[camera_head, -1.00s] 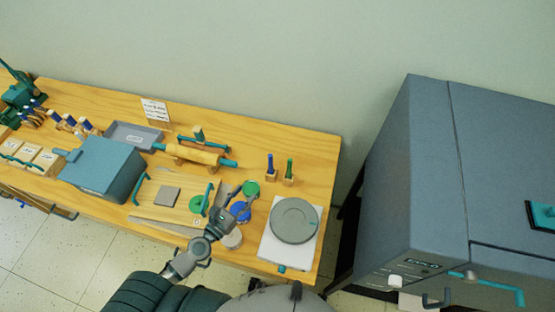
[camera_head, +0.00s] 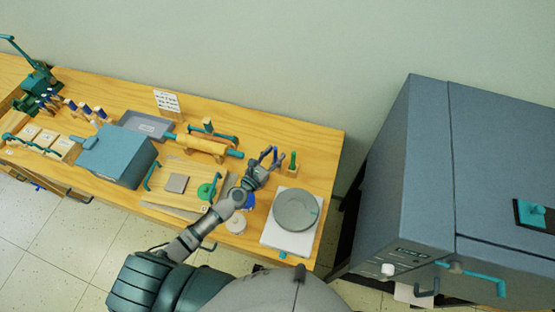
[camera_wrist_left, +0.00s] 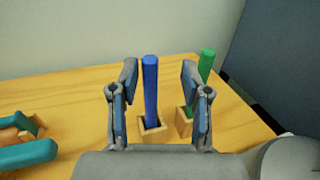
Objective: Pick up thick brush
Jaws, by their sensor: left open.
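A blue brush (camera_wrist_left: 150,88) stands upright in a small wooden holder (camera_wrist_left: 152,132). In the left wrist view it shows between the two fingers of my left gripper (camera_wrist_left: 158,98), with a gap on each side. A green brush (camera_wrist_left: 206,66) stands in a second wooden holder (camera_wrist_left: 184,123), behind and beyond the right finger. In the head view my left gripper (camera_head: 268,160) is open at the blue brush, which it mostly hides. The green brush (camera_head: 293,160) stands just to its right. The names do not show which brush is the thick one. My right gripper is not in view.
A round grey wheel (camera_head: 296,210) on a white base stands at the table's right front. A rolling pin (camera_head: 207,146), a blue-grey box (camera_head: 115,155) and a grey tray (camera_head: 146,124) lie to the left. A large grey cabinet (camera_head: 425,160) stands right of the wooden table (camera_head: 310,140).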

